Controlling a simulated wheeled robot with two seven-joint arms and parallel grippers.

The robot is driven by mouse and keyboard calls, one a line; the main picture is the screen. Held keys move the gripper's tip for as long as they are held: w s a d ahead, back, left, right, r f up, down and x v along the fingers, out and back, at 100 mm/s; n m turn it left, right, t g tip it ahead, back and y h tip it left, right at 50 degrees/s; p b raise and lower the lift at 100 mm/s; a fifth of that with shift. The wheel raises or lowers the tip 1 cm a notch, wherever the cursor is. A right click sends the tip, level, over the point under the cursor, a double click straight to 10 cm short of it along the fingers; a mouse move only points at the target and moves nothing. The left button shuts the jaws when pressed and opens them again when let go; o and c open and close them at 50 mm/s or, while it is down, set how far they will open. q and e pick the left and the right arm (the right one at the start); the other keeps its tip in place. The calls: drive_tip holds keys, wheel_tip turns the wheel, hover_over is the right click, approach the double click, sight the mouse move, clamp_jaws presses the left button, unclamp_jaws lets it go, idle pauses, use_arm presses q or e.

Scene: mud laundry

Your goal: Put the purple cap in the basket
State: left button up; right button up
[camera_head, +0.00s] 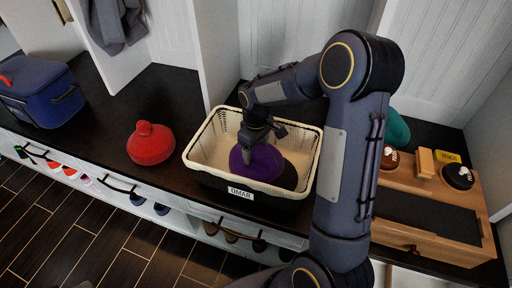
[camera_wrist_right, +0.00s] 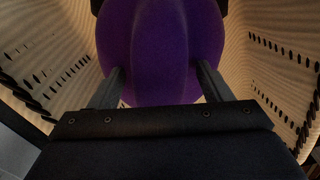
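The purple cap (camera_head: 262,164) is inside the cream basket (camera_head: 209,167), near its front wall. A dark rounded part or item (camera_head: 289,176) sits beside it on the right; I cannot tell which. My right gripper (camera_head: 252,147) reaches down into the basket at the cap's top. In the right wrist view the cap (camera_wrist_right: 162,45) fills the upper middle, and the gripper's two fingers (camera_wrist_right: 161,78) stand wide apart with the cap extending past both. Contact between fingertips and cap is unclear. My left gripper is not in view.
A red cap (camera_head: 151,146) lies on the dark bench left of the basket. A blue bag (camera_head: 42,93) stands far left. A wooden box (camera_head: 438,233) is at the right, with a teal item (camera_head: 398,128) behind it. Bare bench lies behind the red cap.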

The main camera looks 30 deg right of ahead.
wheel_tip(320, 180, up, 11)
drive_tip(key=p, duration=0.3)
wheel_tip(320, 180, up, 5)
drive_tip(key=m+t+y, duration=0.1)
hover_over(263, 169)
drive_tip(key=s+a+r+m+t+y, duration=0.1)
drive_tip(key=s+a+m+t, duration=0.3)
drive_tip(key=s, duration=1.3)
drive_tip(key=a+m+y, duration=0.1)
drive_tip(key=a, duration=0.2)
drive_tip(key=shift+s+a+r+t+y, duration=0.2)
drive_tip(key=shift+s+t+y, duration=0.1)
drive_tip(key=shift+y, duration=0.1)
drive_tip(key=shift+p, duration=0.3)
wheel_tip(263, 169, up, 20)
drive_tip(key=p, duration=2)
drive_tip(key=shift+r, duration=0.25)
